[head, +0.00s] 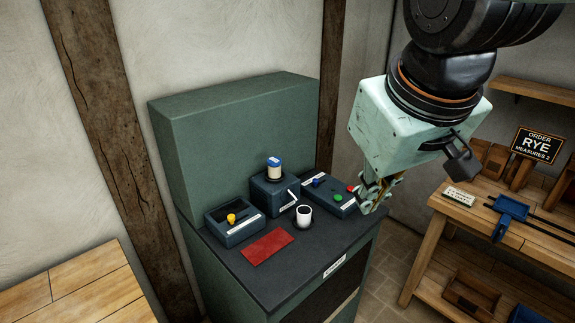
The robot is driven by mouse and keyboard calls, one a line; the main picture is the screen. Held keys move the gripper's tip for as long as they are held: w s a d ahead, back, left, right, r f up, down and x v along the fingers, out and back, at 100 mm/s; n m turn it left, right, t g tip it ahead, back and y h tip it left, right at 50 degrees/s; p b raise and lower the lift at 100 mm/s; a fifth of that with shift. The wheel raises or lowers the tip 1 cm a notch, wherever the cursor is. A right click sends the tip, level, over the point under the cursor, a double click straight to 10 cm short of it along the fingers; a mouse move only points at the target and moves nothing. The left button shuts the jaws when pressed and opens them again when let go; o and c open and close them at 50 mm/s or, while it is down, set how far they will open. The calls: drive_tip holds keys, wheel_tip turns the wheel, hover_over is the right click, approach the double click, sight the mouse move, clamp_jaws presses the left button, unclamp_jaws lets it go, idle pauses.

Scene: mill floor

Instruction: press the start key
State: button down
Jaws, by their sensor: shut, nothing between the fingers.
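A low dark blue control box (322,203) sits at the right of the dark counter top and carries several keys. A green key (338,196) is on its top, with a red key (350,188) further right and a blue key (316,182) toward the back left. A white label strip runs along its front, too small to read, so I cannot tell which key is the start key. My gripper (364,207) points down with its fingers shut and empty, just right of this box. I cannot tell whether the fingertips touch it. The gripper partly hides the box's right end.
The green cabinet's top (262,286) also holds a box with a yellow knob (232,218), a box with a blue-and-white cylinder (274,170), a white cup (304,214) and a red mat (267,246). A wooden bench (450,214) stands at the right, and a wooden table (85,290) at the lower left.

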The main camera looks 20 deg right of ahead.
drive_tip(key=w+d+n+t+h+p, duration=0.15)
drive_tip(key=w+d, duration=0.45)
drive_tip(key=w, duration=0.8)
drive_tip(key=n+t+y+p, duration=0.35)
drive_tip(key=n+p, duration=0.25)
drive_tip(key=n, duration=0.2)
hover_over(338, 198)
wheel_tip(338, 198, down, 22)
drive_tip(key=shift+r, duration=0.25)
drive_tip(key=shift+f, duration=0.15)
drive_tip(key=shift+f+b, duration=1.75)
drive_tip(key=shift+f, duration=1.1)
drive_tip(key=shift+f+b, duration=1.25)
drive_tip(key=shift+f, duration=0.1)
